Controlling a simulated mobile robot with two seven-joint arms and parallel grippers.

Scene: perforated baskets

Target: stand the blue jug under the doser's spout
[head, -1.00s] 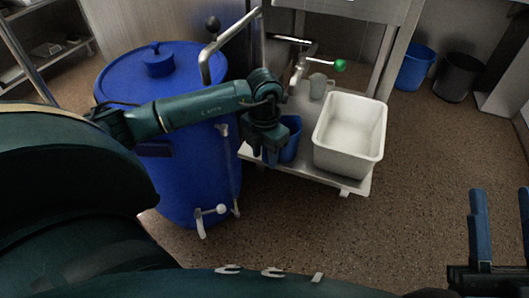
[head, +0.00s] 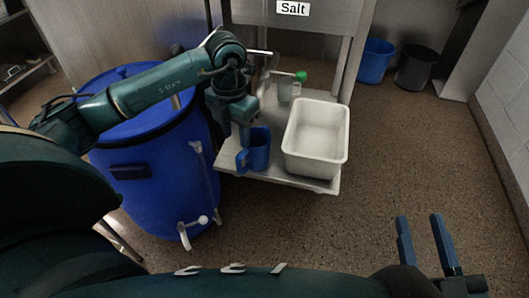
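The salt doser (head: 325,12) is above the shelf at the back. A green-knobbed tap lever (head: 300,76) shows below it; the spout is hard to make out. A grey-green cup (head: 285,91) is under the lever; the blue jug is in front and to the left of there. My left gripper (head: 236,131) points down beside the jug's upper left, fingers apart and apparently empty. My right gripper (head: 421,226) is open and empty, far from the jug.
The white crate (head: 307,167) fills the right part of the shelf. A large blue barrel (head: 165,185) with a pale tap (head: 190,229) stands to the left, under my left arm. A blue bin (head: 375,62) and a dark bin (head: 416,67) stand at the back right. The floor right is open.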

